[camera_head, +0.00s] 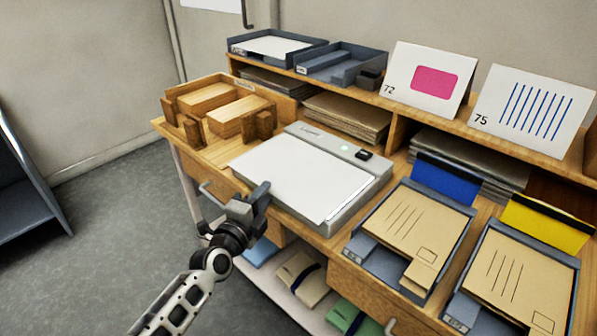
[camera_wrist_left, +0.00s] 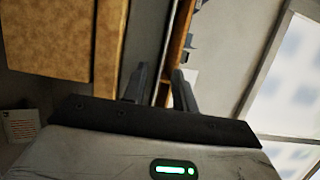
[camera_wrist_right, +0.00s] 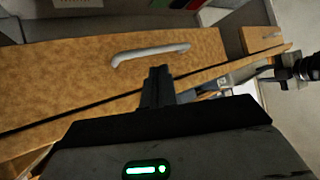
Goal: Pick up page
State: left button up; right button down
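A white page (camera_head: 290,172) lies flat on a grey flat device (camera_head: 345,200) on the wooden desk, its left corner reaching past the device's edge. My left gripper (camera_head: 262,192) is at the front edge of the device, close to the page's near edge; I cannot tell whether it touches. In the left wrist view the left gripper's two fingers (camera_wrist_left: 160,85) stand apart, and I cannot make out the page between them. My right gripper (camera_wrist_right: 158,85) shows only in its wrist view, fingers together with nothing seen between them, in front of a wooden drawer front with a handle (camera_wrist_right: 150,50).
Two grey trays with brown envelopes (camera_head: 415,225) (camera_head: 515,280) stand right of the device. A wooden organiser (camera_head: 225,105) stands at the left. Cards marked 72 (camera_head: 428,80) and 75 (camera_head: 530,108) stand on the shelf behind.

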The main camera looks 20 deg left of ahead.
pick_arm(q)
jog(key=shift+w, duration=0.15)
grip_shut()
